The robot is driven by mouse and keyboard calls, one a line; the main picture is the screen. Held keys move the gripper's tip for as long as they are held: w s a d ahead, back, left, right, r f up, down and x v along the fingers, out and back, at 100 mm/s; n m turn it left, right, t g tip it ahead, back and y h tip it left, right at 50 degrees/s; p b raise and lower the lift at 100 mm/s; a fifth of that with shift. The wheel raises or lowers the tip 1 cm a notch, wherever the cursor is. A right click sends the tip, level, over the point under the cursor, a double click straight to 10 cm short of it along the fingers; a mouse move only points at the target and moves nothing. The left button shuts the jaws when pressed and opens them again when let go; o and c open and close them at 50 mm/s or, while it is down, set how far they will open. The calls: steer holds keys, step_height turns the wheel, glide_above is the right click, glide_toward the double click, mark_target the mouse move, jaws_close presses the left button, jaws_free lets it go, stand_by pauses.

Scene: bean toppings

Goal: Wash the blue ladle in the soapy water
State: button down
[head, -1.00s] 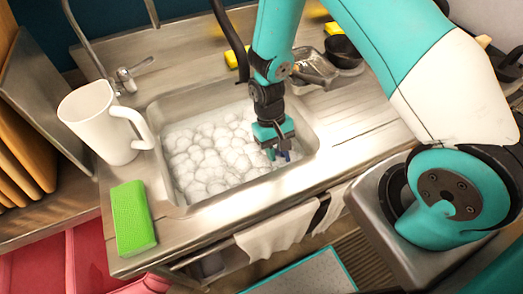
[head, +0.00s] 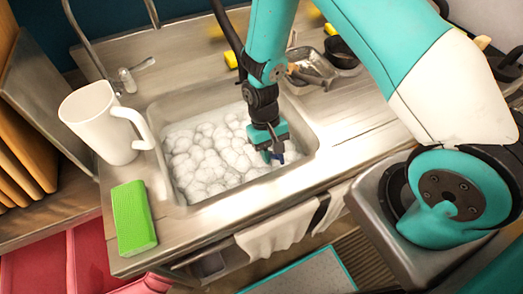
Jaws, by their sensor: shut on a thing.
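The sink (head: 308,160) holds soapy water, its surface covered by white foam (head: 210,155). My gripper (head: 273,153) points down into the right part of the sink, low over the foam. It is shut on the blue ladle (head: 282,159), of which only a small dark-blue bit shows by the fingertips. The rest of the ladle is hidden by the gripper and the foam, so I cannot tell how deep its bowl sits.
A white mug (head: 97,120) stands at the sink's left edge, with a green sponge (head: 133,215) in front of it. A faucet (head: 130,75) rises behind. A metal tray (head: 312,65) and a black bowl (head: 342,50) sit at the back right. The ribbed drainboard (head: 365,110) is clear.

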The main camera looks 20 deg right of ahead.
steer(key=shift+d, duration=0.8)
stand_by(0.8)
steer(key=shift+r+p, duration=0.1)
steer(key=shift+p, duration=0.25)
step_height(320, 180, up, 19)
steer(key=p, duration=1.4)
steer(key=shift+p, duration=0.35)
steer(key=shift+f, duration=0.2)
